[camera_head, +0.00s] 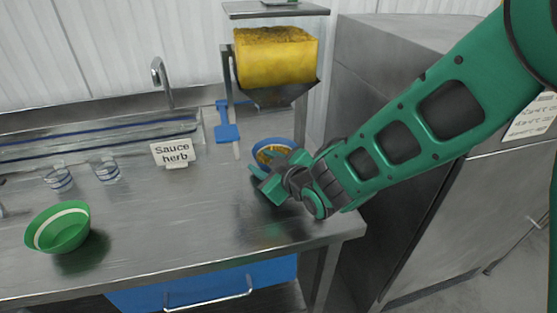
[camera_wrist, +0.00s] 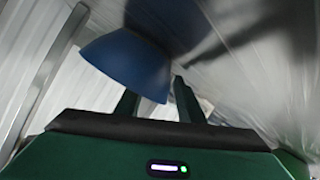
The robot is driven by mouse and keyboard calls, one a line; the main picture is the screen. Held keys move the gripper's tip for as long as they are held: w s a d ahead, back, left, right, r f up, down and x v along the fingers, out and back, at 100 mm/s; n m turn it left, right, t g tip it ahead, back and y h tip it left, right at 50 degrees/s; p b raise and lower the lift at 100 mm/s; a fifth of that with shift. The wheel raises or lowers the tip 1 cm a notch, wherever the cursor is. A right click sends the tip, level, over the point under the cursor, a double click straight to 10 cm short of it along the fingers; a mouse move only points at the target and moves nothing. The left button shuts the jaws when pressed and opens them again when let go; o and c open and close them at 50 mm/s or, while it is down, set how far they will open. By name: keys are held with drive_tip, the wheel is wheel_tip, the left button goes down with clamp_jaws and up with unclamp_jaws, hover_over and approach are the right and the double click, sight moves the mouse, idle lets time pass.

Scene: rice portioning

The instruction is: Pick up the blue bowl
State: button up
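The blue bowl (camera_head: 257,147) stands on the metal table below the yellow hopper, with yellow-orange food in it. My gripper (camera_head: 274,168) is at its near side and hides part of its near wall. In the wrist view the blue bowl (camera_wrist: 120,62) is close, at the fingertips, with its edge reaching across the gap between them. The two fingers of my gripper (camera_wrist: 155,98) are apart, so it is open. I cannot tell whether a finger touches the bowl.
A yellow-filled hopper (camera_head: 275,62) stands above the bowl. A blue-handled tool (camera_head: 228,132) and a "Sauce herb" sign (camera_head: 173,153) are to the left. A green bowl (camera_head: 60,232) and two glasses (camera_head: 105,170) stand farther left. A steel cabinet (camera_head: 400,70) is at the right.

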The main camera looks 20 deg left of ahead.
drive_tip(key=shift+a, duration=0.1)
clamp_jaws()
idle(0.4)
